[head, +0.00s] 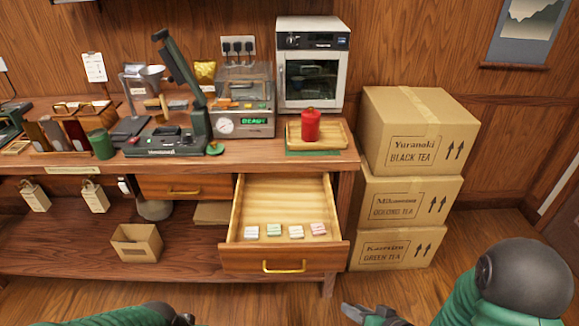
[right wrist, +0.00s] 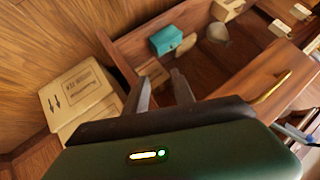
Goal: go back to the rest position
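My right gripper (head: 356,312) is at the bottom edge of the head view, low in front of the bench and right of the open drawer. In the right wrist view its two fingers (right wrist: 165,88) stand apart with nothing between them. My left arm (head: 135,315) shows only in part at the bottom left of the head view. Its fingers are too cut off to tell their state. The drawer (head: 255,205) is pulled out, with several small wrapped pieces (head: 296,232) in a row inside. The right gripper appears apart from the drawer.
The bench (head: 90,166) spans the left and middle. Three stacked cartons (head: 412,205) stand to its right. A red canister (head: 311,126) sits on a wooden tray (head: 343,140). An open carton (head: 137,243) sits on the low shelf. The drawer front juts towards me; floor shows before it.

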